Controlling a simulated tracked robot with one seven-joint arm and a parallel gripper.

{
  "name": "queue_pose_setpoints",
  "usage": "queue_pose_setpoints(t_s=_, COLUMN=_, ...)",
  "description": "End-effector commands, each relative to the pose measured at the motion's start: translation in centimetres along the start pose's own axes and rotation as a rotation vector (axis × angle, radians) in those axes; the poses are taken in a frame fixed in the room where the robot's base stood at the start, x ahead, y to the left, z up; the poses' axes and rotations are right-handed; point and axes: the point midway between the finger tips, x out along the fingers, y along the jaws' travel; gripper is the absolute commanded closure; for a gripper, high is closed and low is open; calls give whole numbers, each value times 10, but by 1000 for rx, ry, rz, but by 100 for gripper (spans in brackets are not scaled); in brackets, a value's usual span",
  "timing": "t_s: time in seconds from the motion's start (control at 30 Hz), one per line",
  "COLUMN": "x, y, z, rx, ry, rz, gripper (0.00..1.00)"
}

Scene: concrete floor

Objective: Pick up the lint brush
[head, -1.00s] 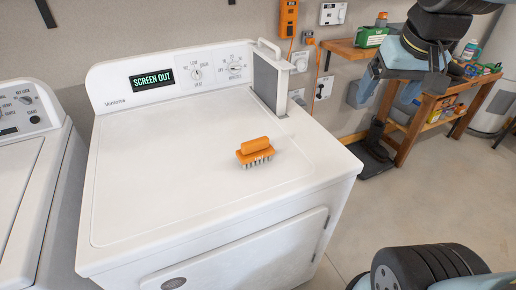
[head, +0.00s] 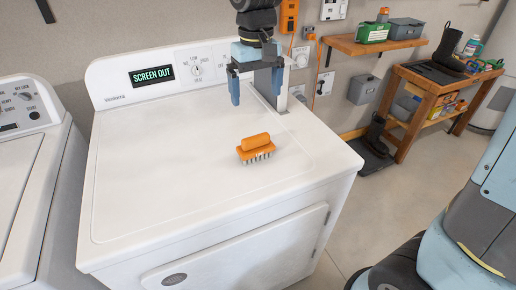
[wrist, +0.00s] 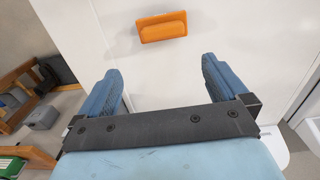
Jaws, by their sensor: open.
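The lint brush (head: 256,148) is an orange block with a rounded orange grip on top and short pale bristles below. It lies bristles down on the white dryer top (head: 150,180). My gripper (head: 256,95) is open and empty, pointing down above the back of the dryer top, behind and above the brush. In the wrist view the brush (wrist: 162,27) shows ahead of the two blue fingers (wrist: 158,85), at the top, and not between them. Nothing hides the brush in either view.
The control panel (head: 170,72) runs along the back. A second white machine (head: 30,180) stands at left. The dryer top around the brush is clear.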

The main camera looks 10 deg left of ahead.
Motion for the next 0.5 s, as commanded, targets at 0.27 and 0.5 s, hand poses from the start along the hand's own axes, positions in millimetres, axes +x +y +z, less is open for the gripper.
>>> queue_pose_setpoints(t_s=0.27, x=41, y=-2, z=0, rx=-2, ry=-6, rz=0, gripper=0)
queue_pose_setpoints(t_s=0.5, x=76, y=-2, z=0, rx=-1, ry=-3, rz=0, gripper=0)
